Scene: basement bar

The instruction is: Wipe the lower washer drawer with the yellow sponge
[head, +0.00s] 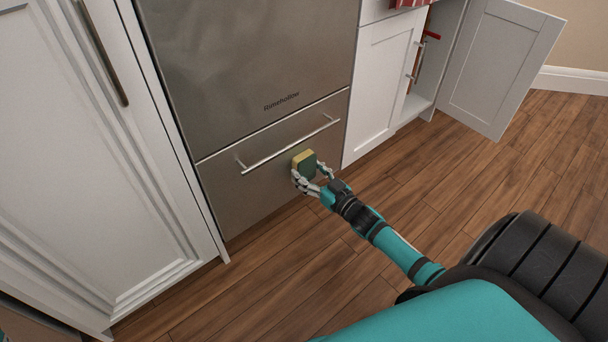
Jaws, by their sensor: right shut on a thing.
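The lower washer drawer (245,205) is a shut stainless steel front with a long bar handle (290,146), below a larger steel panel marked "Rimehollow". My right gripper (312,178) is shut on the yellow sponge (303,157), which has a dark green side. It holds the sponge at the right part of the drawer front, just below the handle's right half. The sponge looks close to or against the steel; I cannot tell whether it touches. My left gripper is not in view.
A tall white cabinet (90,150) stands at the left. White cabinets (383,85) stand to the right, one with its door (497,65) swung open over the floor. The wooden floor (470,185) in front is clear.

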